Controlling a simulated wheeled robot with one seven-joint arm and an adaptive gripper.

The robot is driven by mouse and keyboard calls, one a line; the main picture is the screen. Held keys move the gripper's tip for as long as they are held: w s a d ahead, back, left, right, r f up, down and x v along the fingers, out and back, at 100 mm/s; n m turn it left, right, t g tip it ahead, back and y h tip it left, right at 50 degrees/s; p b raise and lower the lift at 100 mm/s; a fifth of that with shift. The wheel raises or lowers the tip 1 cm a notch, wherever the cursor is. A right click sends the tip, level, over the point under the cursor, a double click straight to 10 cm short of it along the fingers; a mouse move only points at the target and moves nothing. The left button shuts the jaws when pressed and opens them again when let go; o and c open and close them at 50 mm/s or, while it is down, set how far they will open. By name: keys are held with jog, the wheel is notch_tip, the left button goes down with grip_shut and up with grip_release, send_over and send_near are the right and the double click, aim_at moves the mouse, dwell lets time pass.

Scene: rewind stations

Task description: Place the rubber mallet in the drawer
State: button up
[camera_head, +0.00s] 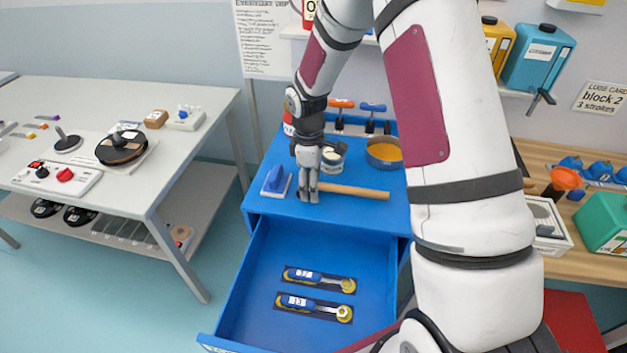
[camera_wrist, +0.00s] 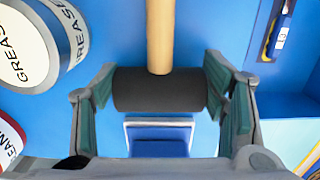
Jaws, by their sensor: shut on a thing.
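The rubber mallet has a black cylindrical head (camera_wrist: 160,90) and a pale wooden handle (camera_head: 352,191). It is at the top of the blue cabinet (camera_head: 375,213), with its handle pointing right in the head view. My gripper (camera_head: 308,192) is shut on the mallet head, one finger at each end in the wrist view. In the head view my fingers hide most of the head. I cannot tell whether the mallet touches the cabinet top. The blue drawer (camera_head: 310,246) below is pulled open. Two blue-handled tools (camera_head: 318,280) (camera_head: 314,306) with yellow ends lie in dark recesses inside it.
A blue block on a white pad (camera_head: 276,181) stands left of my gripper. A grease tin (camera_wrist: 35,45), an amber-filled pan (camera_head: 384,153) and racked tools (camera_head: 372,110) stand behind. The drawer's back part is bare. A white table (camera_head: 130,90) stands left.

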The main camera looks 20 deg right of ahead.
jog(key=shift+f, duration=0.1)
jog(key=o, duration=1.1)
jog(key=shift+o, duration=1.4)
